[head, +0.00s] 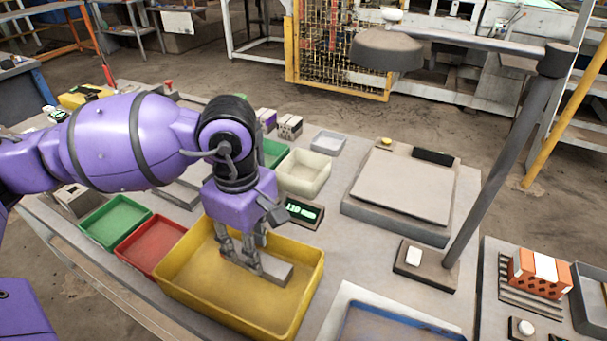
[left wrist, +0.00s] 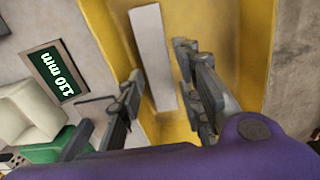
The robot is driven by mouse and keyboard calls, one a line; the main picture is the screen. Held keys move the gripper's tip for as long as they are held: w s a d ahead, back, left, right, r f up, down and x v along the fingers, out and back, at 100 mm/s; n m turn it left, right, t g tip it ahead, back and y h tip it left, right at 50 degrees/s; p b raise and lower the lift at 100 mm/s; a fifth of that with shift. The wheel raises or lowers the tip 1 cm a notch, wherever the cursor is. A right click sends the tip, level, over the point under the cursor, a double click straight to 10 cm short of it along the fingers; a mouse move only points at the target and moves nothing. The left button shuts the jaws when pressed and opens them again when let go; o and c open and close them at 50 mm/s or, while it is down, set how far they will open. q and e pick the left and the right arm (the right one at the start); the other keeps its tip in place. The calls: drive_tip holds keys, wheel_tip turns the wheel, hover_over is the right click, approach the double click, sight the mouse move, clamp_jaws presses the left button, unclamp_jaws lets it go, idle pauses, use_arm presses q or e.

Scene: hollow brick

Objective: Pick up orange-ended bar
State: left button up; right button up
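A plain grey bar (head: 276,272) lies in the yellow tray (head: 190,292). It also shows as a long pale bar in the left wrist view (left wrist: 152,50). No orange end is visible on it; part is hidden by my gripper in the head view. My left gripper (head: 242,258) points down into the tray over the bar. In the left wrist view its fingers (left wrist: 159,66) are apart, one on each side of the bar, with gaps showing between them and it. My right gripper is not in view.
Red (head: 152,240) and green (head: 114,221) trays stand left of the yellow tray. A display reading 110 mm (head: 303,211) lies beside its far edge. A lamp post (head: 500,160) rises at right, near a grey platform (head: 405,185) and an orange-and-white hollow brick (head: 540,272).

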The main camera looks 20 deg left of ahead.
use_arm(q)
wheel_tip(320, 180, down, 4)
drive_tip(key=shift+w+r, duration=0.15)
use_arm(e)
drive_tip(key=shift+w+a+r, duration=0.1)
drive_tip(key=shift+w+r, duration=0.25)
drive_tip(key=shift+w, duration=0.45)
use_arm(q)
drive_tip(key=c, duration=0.8)
clamp_jaws()
